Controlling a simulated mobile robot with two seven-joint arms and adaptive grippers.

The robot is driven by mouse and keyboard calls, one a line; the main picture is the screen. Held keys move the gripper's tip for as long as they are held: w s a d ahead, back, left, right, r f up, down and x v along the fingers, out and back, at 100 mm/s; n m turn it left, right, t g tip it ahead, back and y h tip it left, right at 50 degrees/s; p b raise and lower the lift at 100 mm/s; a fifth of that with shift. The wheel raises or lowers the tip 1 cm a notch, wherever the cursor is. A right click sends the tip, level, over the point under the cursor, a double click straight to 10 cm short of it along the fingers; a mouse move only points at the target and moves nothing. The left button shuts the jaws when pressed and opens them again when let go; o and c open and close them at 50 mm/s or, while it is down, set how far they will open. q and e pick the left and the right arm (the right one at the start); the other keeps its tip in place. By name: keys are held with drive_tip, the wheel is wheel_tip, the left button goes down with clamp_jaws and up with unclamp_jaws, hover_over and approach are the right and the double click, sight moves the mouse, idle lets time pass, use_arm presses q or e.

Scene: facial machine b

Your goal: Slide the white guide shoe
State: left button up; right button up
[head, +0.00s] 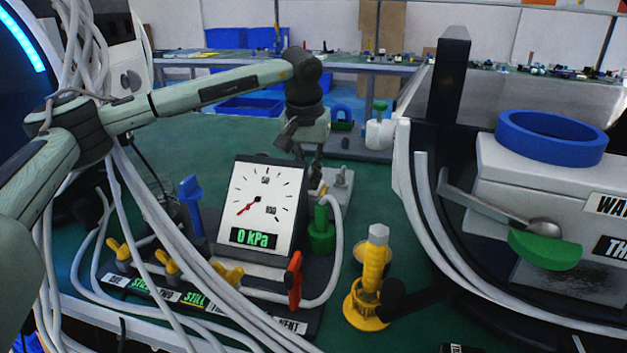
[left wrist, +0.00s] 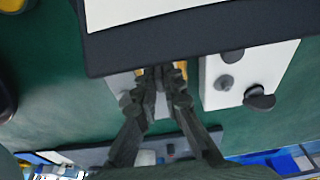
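I cannot tell for sure which part is the guide shoe. A white block with grey knobs (head: 340,183) stands behind the gauge panel, partly hidden by it. My left gripper (head: 317,180) points down behind the gauge panel. In the left wrist view its fingertips (left wrist: 161,80) are close together over a grey block with orange edges (left wrist: 122,84), beside the white block. Whether anything thin is between them is hidden. My right gripper is not in view.
The gauge panel (head: 262,208) reads 0 kPa, close in front of my left gripper. A green valve (head: 321,230), red lever (head: 294,280) and yellow fitting (head: 371,270) stand nearby. White hoses (head: 140,200) cross the left. A large machine (head: 560,185) with a blue ring fills the right.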

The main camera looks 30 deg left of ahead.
sight(310, 175)
use_arm(q)
drive_tip(key=shift+o, duration=1.1)
drive_tip(key=shift+s+f, duration=0.15)
drive_tip(key=shift+f, duration=0.35)
drive_tip(key=shift+r, duration=0.1)
drive_tip(key=shift+w+r, duration=0.2)
drive_tip(key=shift+r, duration=2.45)
